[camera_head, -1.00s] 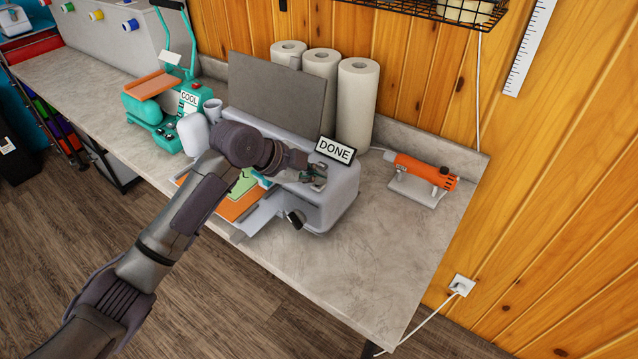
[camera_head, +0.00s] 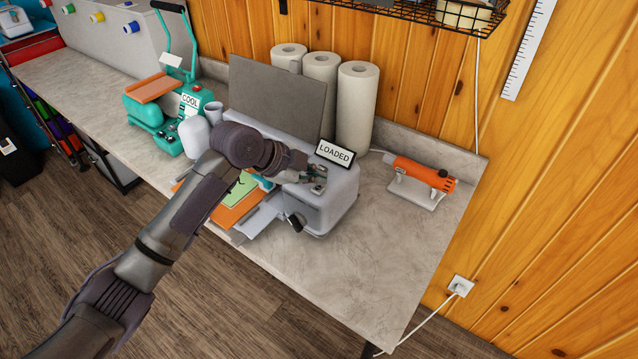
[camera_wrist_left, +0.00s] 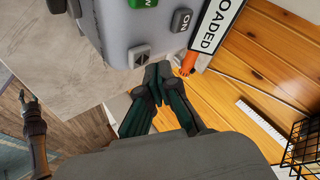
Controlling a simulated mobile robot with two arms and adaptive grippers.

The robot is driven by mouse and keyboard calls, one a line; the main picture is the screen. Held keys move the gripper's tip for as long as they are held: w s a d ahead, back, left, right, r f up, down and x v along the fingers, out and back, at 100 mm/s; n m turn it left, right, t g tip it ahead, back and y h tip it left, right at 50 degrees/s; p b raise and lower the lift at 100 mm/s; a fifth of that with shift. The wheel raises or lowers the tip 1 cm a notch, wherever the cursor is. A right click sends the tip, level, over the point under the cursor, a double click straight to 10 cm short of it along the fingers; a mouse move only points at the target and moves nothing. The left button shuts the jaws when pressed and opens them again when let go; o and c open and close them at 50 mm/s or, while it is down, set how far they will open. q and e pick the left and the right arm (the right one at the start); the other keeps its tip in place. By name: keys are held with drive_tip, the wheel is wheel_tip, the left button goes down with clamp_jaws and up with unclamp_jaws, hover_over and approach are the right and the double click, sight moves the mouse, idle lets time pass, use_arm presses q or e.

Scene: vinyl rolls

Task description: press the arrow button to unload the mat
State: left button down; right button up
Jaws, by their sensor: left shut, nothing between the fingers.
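The grey cutting machine (camera_head: 325,215) stands on the bench, and its sign (camera_head: 336,152) reads "LOADED". The orange mat (camera_head: 232,212) with a green sheet (camera_head: 237,190) lies at the machine's front, partly hidden by my left arm. In the left wrist view the square arrow button (camera_wrist_left: 139,56) sits on the machine's panel, near a grey ON button (camera_wrist_left: 181,20) and a green button (camera_wrist_left: 143,2). My left gripper (camera_head: 316,178) is over the panel, shut and empty; its fingertips (camera_wrist_left: 154,78) appear just beside the arrow button. Contact cannot be told. My right gripper (camera_wrist_left: 27,102) shows small at the left.
Several paper towel rolls (camera_head: 357,105) stand behind the machine. An orange tool (camera_head: 420,172) rests on a stand at the right. A teal press (camera_head: 165,110) with a COOL sign is at the left. The bench front right (camera_head: 370,255) is clear.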

sight(316, 189)
use_arm(q)
wheel_tip(316, 189, up, 6)
drive_tip(key=p, duration=0.5)
drive_tip(key=shift+r, duration=0.1)
idle(0.5)
